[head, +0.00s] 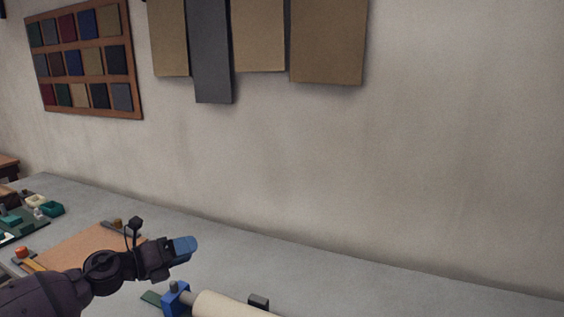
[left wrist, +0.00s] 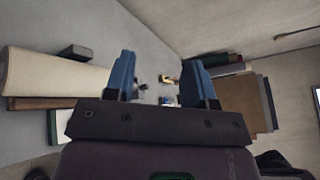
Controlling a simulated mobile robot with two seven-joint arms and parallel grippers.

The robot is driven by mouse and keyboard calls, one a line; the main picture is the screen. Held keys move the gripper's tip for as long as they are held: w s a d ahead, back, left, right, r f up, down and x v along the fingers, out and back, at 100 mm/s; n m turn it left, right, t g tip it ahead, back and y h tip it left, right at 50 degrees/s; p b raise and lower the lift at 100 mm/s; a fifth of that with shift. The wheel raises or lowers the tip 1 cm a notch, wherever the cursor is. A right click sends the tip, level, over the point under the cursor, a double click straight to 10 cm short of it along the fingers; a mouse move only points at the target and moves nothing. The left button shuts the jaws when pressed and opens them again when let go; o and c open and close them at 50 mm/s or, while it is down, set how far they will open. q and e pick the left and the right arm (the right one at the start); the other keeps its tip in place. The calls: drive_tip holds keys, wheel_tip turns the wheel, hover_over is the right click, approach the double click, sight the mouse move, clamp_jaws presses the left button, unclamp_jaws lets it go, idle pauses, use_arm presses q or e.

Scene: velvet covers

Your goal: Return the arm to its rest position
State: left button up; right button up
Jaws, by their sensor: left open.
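My left arm comes in from the lower left of the head view, with its gripper (head: 188,247) held above the grey table (head: 330,273). The gripper has blue fingers and points to the right. In the left wrist view the two blue fingers stand apart and the left gripper (left wrist: 160,78) is open, with nothing held between them. My right gripper is in neither view.
A cream roll (head: 232,306) lies at the bottom of the head view beside a blue piece (head: 173,298) and a dark block (head: 259,302). A tan board (head: 85,252) lies behind my arm. Hanging panels (head: 328,40) and a swatch rack (head: 88,60) are on the wall. The table's right side looks clear.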

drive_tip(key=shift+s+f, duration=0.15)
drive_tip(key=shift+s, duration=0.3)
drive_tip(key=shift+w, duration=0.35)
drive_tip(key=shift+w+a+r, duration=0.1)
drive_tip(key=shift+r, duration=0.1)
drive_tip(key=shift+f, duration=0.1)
use_arm(q)
drive_tip(key=s+a+f+n+y, duration=0.2)
drive_tip(key=s+f+n+y, duration=0.2)
drive_tip(key=s+f+n, duration=0.5)
drive_tip(key=s+a+f+n+t+y, duration=0.1)
drive_tip(key=s+f+n+y, duration=0.3)
drive_tip(key=s+f+n, duration=0.5)
drive_tip(key=s+a+f+n+y, duration=0.2)
drive_tip(key=s+f+n+y, duration=0.3)
drive_tip(key=s+f+n, duration=0.4)
drive_tip(key=s+n, duration=0.3)
drive_tip(key=n, duration=0.4)
drive_tip(key=shift+s+a+f+n, duration=0.15)
drive_tip(key=shift+s+a+n, duration=0.05)
drive_tip(key=shift+a+n, duration=0.2)
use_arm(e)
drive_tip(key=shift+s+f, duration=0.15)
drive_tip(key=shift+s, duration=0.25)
use_arm(q)
drive_tip(key=shift+d, duration=0.1)
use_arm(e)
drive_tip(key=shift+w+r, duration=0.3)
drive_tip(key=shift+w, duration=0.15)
